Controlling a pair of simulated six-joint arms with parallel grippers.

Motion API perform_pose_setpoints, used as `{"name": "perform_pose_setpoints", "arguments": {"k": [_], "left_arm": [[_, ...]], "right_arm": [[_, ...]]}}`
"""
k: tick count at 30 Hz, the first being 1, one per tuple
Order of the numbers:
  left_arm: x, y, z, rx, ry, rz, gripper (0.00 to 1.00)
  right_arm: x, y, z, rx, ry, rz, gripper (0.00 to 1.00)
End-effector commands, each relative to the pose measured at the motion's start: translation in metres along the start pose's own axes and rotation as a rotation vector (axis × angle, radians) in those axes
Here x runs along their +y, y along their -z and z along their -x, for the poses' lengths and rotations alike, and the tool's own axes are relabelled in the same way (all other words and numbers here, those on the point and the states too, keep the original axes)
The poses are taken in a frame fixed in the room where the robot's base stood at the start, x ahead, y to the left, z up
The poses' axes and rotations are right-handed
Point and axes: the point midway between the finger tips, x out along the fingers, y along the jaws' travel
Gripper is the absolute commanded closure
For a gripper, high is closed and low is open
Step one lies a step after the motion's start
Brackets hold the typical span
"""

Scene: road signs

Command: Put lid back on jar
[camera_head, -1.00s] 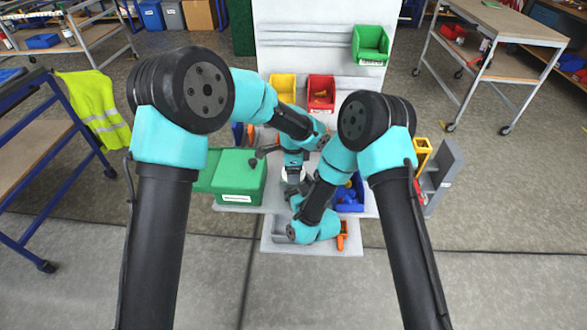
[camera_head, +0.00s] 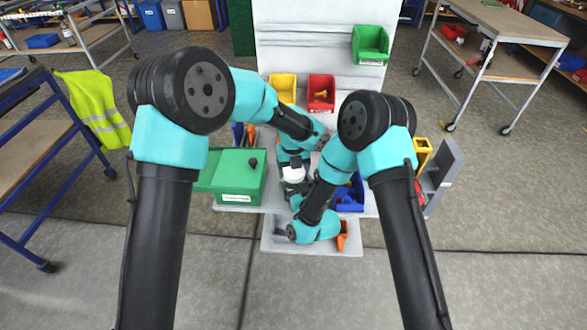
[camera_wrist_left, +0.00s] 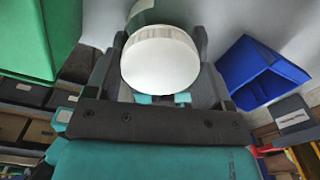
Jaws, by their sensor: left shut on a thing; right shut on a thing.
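The white round lid (camera_wrist_left: 160,66) sits between the fingers of my left gripper (camera_wrist_left: 160,50) in the left wrist view, its flat face towards the camera. In the head view the white lid (camera_head: 294,174) shows below my left wrist, with the left gripper (camera_head: 293,163) shut on it. A greenish see-through part, seemingly the jar (camera_wrist_left: 153,14), shows behind the lid's upper edge. I cannot tell if lid and jar touch. My right gripper (camera_head: 297,191) is just below the lid in the head view, shut on what seems to be the jar, mostly hidden by my right arm.
A green box (camera_head: 235,178) with a dark knob (camera_head: 253,162) stands left of the grippers. Yellow (camera_head: 283,88), red (camera_head: 321,92) and blue (camera_head: 348,200) bins are close behind and to the right. A grey tray edge (camera_head: 285,246) lies in front.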

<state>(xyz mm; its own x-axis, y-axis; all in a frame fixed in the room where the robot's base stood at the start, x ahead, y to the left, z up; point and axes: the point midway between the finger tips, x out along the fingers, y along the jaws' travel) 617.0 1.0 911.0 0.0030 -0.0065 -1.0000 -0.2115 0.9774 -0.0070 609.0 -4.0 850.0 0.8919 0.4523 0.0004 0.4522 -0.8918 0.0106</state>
Motion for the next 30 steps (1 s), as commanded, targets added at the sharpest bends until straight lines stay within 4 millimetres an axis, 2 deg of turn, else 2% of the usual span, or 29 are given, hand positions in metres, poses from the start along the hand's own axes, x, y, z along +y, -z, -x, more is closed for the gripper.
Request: {"name": "perform_pose_setpoints", "arguments": {"k": [5, 9, 10, 17, 25, 30], "left_arm": [[0.000, 0.000, 0.000, 0.001, -0.001, -0.231, 0.53], [0.000, 0.000, 0.000, 0.001, -0.001, -0.230, 0.53], [0.000, 0.000, 0.000, 0.001, -0.001, -0.229, 0.24], [0.000, 0.000, 0.000, 0.001, -0.001, -0.228, 0.02], [0.000, 0.000, 0.001, 0.000, 0.000, -0.227, 0.00], [0.000, -0.001, 0.015, -0.003, 0.001, -0.226, 0.00]], "right_arm": [[0.000, -0.002, 0.001, -0.005, 0.000, 0.000, 0.81], [0.000, -0.002, 0.001, -0.005, 0.000, 0.000, 0.81], [0.000, -0.002, 0.001, -0.005, 0.000, 0.000, 0.81], [0.000, -0.002, 0.001, -0.005, 0.000, 0.000, 0.81], [0.000, -0.002, 0.001, -0.004, 0.000, 0.000, 0.81], [0.000, -0.002, 0.001, -0.004, 0.000, 0.000, 0.81]]}}
